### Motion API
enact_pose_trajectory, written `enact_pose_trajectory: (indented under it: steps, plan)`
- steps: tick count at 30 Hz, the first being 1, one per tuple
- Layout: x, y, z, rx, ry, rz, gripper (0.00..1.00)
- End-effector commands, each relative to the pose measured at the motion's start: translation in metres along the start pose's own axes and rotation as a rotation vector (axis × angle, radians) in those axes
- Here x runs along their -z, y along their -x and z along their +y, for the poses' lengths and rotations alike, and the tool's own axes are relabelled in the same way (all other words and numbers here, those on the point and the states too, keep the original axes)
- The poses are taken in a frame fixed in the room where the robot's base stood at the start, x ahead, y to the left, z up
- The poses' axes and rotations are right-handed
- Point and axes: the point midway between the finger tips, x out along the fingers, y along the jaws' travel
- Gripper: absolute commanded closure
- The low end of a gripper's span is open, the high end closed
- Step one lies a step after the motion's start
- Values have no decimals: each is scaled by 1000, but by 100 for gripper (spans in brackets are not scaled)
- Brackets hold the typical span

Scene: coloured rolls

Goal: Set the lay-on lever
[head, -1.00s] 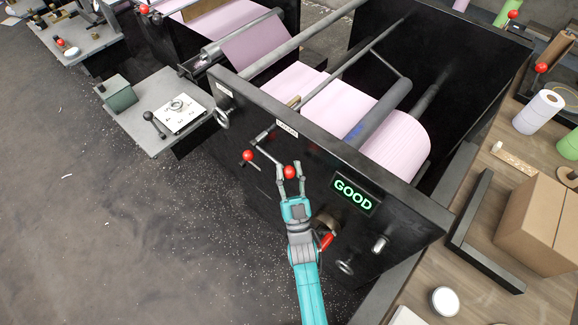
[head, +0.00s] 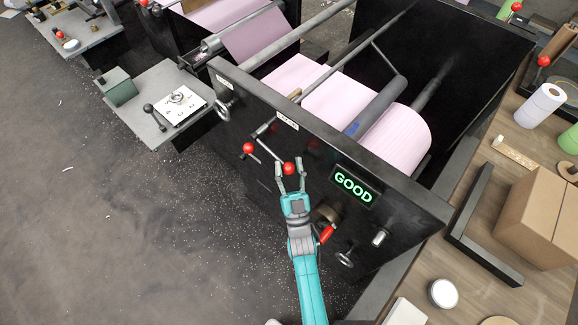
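A lever with a red ball knob (head: 289,168) is on the dark side panel (head: 330,150) of the winding machine. Its thin grey rod runs from the knob up and left. A second red knob (head: 248,147) is further left on the same panel. My gripper (head: 290,163) has its two fingers on either side of the first knob, with small gaps seeming to show, so it looks open around the knob. A white label (head: 287,123) is above the levers, its text too small to read. A green lit sign (head: 353,186) reads GOOD.
A side shelf (head: 150,85) projects at the left. A pink roll (head: 400,135) lies behind the panel. A cardboard box (head: 535,220) is on the right bench.

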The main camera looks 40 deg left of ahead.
Motion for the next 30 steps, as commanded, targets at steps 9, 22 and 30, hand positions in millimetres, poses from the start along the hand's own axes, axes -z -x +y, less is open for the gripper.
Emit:
enact_pose_trajectory:
  steps: [9,22,30]
  plan:
    - [-7,5,-1,0,1,-21,39]
    - [-6,63,0,0,1,-24,39]
    - [-6,109,0,0,1,-24,39]
